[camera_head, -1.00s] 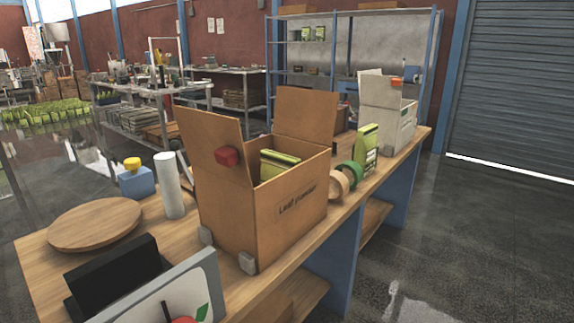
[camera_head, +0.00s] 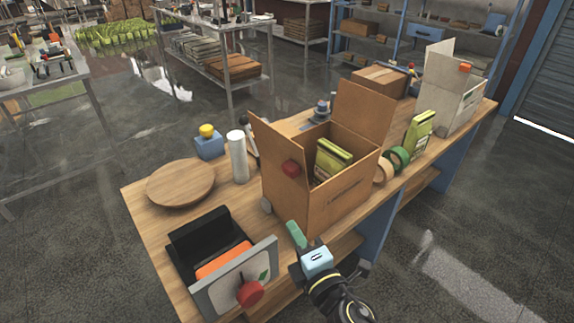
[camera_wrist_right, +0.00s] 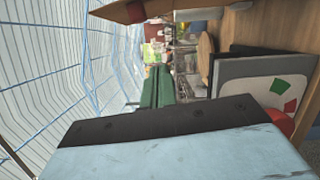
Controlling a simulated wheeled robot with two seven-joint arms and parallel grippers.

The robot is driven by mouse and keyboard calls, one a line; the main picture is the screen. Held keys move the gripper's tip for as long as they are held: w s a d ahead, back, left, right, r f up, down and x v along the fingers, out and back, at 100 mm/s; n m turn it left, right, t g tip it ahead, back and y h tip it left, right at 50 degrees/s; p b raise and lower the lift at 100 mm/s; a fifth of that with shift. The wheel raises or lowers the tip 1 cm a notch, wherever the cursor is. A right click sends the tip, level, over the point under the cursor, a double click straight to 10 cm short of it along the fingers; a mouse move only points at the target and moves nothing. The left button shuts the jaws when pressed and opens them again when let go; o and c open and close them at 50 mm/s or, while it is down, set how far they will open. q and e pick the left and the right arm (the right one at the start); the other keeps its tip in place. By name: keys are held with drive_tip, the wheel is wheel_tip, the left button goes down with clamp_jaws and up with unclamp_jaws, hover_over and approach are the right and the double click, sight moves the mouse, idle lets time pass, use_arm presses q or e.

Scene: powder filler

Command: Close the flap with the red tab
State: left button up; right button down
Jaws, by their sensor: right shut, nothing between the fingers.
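The open cardboard box (camera_head: 335,195) stands on the wooden table. A second flap (camera_head: 362,112) stands up at the back right. My right gripper (camera_head: 294,232), with green fingers, is shut and empty. In the head view it appears in front of the box's lower front corner, below the red tab. Its green fingers also show in the right wrist view (camera_wrist_right: 158,86). Whether it touches the box is hard to tell. My left gripper is not in view.
A black and grey machine with a red knob (camera_head: 250,293) stands at the near table end. A round board (camera_head: 180,182), white cylinder (camera_head: 237,157), tape rolls (camera_head: 399,157) and a green pouch (camera_head: 419,134) surround the box. A white box (camera_head: 452,95) with an orange-red tab stands beyond.

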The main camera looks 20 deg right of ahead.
drive_tip(key=w+d+r+p, duration=0.2)
drive_tip(key=w+r+p, duration=0.1)
drive_tip(key=w, duration=0.8)
drive_tip(key=shift+n+p, duration=0.3)
drive_tip(key=shift+n, duration=0.1)
drive_tip(key=shift+w, duration=0.15)
drive_tip(key=shift+d, duration=0.15)
